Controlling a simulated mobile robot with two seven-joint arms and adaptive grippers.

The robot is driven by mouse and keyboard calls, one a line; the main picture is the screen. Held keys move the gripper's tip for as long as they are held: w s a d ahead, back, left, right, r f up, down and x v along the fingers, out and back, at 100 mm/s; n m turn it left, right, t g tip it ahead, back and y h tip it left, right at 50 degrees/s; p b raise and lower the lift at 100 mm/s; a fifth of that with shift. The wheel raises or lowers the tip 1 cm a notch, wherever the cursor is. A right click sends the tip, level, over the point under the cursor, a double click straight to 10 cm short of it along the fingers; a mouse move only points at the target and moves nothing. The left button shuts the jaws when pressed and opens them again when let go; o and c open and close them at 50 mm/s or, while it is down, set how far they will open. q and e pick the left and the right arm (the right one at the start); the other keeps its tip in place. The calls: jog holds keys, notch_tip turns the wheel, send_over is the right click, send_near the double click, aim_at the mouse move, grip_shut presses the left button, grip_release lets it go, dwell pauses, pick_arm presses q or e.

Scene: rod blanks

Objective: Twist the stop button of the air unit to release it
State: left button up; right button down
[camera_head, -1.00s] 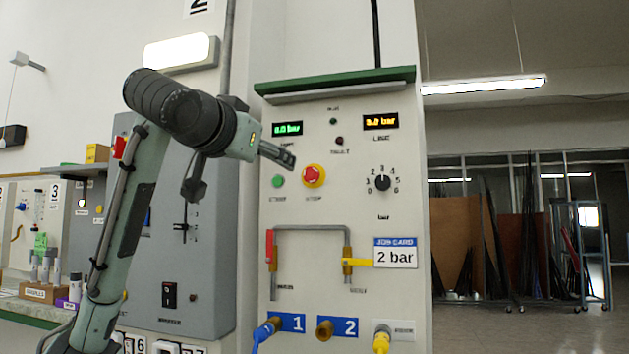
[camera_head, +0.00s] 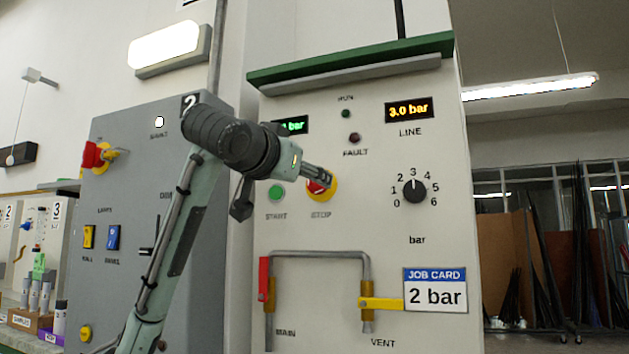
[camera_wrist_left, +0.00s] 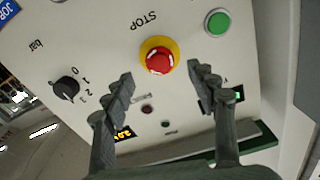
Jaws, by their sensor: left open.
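The stop button (camera_head: 316,187) is a red mushroom head on a yellow ring on the white panel of the air unit (camera_head: 300,230). In the left wrist view the stop button (camera_wrist_left: 160,60) sits ahead of and between the fingers, with nothing gripped. My left gripper (camera_wrist_left: 161,84) is open, its fingertips short of the button in the picture. In the head view my left gripper (camera_head: 322,178) overlaps the upper part of the button; whether it touches cannot be told there. My right gripper is in no view.
The green start button (camera_head: 277,193) is left of the stop button. A black pressure knob (camera_head: 413,190) is to its right, above the job card (camera_head: 435,290) reading 2 bar. Pipework with a red main handle (camera_head: 264,279) and yellow vent handle (camera_head: 382,303) is below.

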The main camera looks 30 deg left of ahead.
pick_arm(q)
jog(key=x, duration=0.4)
jog(key=shift+w, duration=0.25)
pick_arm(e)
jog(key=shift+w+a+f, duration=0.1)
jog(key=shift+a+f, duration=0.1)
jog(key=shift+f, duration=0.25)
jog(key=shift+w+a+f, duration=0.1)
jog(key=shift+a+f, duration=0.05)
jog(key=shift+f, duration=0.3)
pick_arm(q)
jog(key=shift+c, duration=0.6)
jog(key=c, duration=1)
jog(key=shift+c, duration=0.2)
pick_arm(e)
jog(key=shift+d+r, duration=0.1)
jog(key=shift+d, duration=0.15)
